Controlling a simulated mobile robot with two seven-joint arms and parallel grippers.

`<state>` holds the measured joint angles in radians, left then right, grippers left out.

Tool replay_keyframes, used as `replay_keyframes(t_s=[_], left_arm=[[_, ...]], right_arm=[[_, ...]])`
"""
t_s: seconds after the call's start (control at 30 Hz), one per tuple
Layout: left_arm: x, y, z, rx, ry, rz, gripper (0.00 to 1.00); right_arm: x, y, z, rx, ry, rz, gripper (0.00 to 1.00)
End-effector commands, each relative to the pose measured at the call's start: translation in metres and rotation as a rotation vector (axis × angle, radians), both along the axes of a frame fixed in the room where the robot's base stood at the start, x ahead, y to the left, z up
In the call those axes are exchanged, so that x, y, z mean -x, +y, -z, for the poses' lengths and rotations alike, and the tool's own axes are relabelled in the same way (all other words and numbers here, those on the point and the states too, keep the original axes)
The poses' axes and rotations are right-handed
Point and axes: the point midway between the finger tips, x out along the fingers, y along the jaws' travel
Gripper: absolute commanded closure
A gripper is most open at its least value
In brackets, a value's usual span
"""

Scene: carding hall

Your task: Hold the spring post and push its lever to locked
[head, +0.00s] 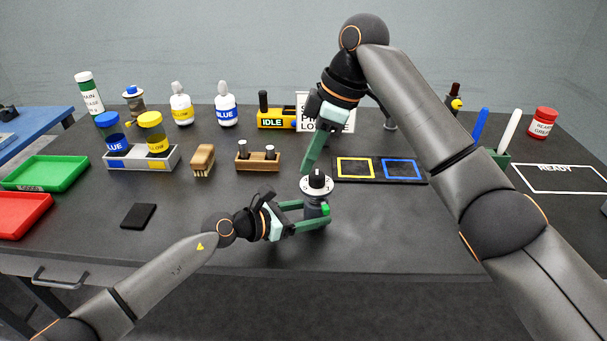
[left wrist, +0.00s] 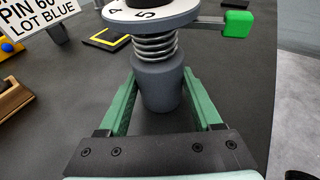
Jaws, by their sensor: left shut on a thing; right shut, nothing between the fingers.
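The spring post (head: 311,210) stands upright on the dark table near the middle. It has a grey base, a coil spring (left wrist: 155,45), a white numbered dial (head: 304,184) with a black knob on top, and a side lever with a green end (left wrist: 238,23). The green lever end (head: 325,209) faces the near right side in the head view. My left gripper (head: 313,215) is shut on the grey base, one green finger on each side. My right gripper (head: 306,169) is shut and empty, pointing down just above and behind the dial.
A black tray with yellow and blue squares (head: 378,179) lies right of the post. A wooden block with two pins (head: 257,166) and a brush (head: 203,160) stand left. Behind are a yellow IDLE box (head: 275,122) and a partly hidden sign. The front right table is clear.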

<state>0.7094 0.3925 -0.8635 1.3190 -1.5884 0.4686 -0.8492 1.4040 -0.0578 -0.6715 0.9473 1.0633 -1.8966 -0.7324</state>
Motion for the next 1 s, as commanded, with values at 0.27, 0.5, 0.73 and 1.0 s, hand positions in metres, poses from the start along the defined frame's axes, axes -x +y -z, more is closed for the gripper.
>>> replay_keyframes(t_s=[0.27, 0.5, 0.73, 1.0], left_arm=[[0.0002, 0.0002, 0.0005, -0.001, 0.001, 0.000, 1.00], [0.0001, 0.0003, 0.0005, -0.001, 0.001, 0.000, 0.26], [0.0001, 0.0003, 0.0003, -0.001, 0.001, 0.000, 0.00], [0.0004, 0.0012, -0.0001, -0.001, 0.001, 0.000, 0.00]], right_arm=[[-0.0002, -0.0009, -0.0036, -0.001, 0.000, -0.001, 1.00], [-0.0002, -0.0008, -0.0033, -0.001, 0.000, -0.001, 1.00], [-0.0002, -0.0008, -0.0031, -0.001, 0.000, -0.001, 1.00], [-0.0002, -0.0008, -0.0031, -0.001, 0.000, 0.000, 1.00]])
